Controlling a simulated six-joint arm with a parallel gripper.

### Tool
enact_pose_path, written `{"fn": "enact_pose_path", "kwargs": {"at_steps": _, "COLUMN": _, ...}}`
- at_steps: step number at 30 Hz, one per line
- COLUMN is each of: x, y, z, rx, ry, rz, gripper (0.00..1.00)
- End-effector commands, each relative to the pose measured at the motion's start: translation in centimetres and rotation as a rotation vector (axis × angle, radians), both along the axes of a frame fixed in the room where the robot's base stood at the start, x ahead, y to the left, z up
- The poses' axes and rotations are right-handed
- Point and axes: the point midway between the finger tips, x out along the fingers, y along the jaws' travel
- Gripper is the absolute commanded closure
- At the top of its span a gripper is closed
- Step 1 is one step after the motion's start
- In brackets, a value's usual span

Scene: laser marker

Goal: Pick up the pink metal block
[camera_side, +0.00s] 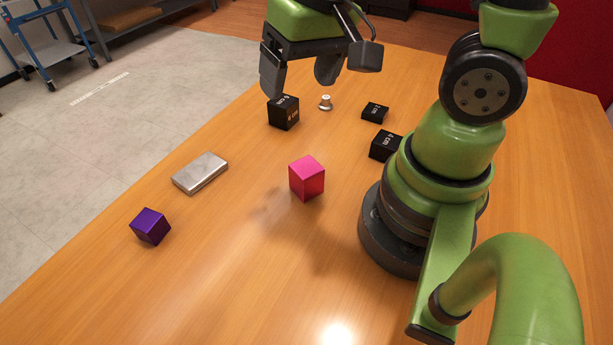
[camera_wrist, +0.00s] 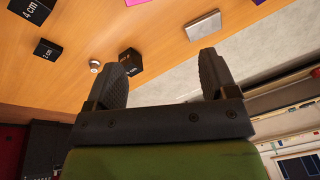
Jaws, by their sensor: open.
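The pink metal block (camera_side: 307,178) stands upright on the wooden table, near the middle of the side view. In the wrist view only a sliver of the pink block (camera_wrist: 137,2) shows at the top edge. My gripper (camera_side: 302,82) is open and empty, raised above the far part of the table, beyond the pink block and close over a black block. In the wrist view my gripper's two fingers (camera_wrist: 163,72) stand wide apart with nothing between them.
Black marked blocks (camera_side: 284,112) (camera_side: 375,112) (camera_side: 385,145) and a small metal knob (camera_side: 325,102) are at the back. A silver plate (camera_side: 200,173) and a purple block (camera_side: 150,226) lie to the left. The table's front middle is clear.

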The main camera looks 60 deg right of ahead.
Motion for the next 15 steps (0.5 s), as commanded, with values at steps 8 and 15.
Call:
{"fn": "enact_pose_path", "kwargs": {"at_steps": 8, "x": -0.2, "y": -0.5, "z": -6.9, "rx": -0.034, "ry": 0.203, "rz": -0.018, "gripper": 0.21}}
{"fn": "enact_pose_path", "kwargs": {"at_steps": 15, "x": -0.5, "y": -0.5, "z": -9.1, "rx": -0.038, "ry": 0.238, "rz": -0.020, "gripper": 0.21}}
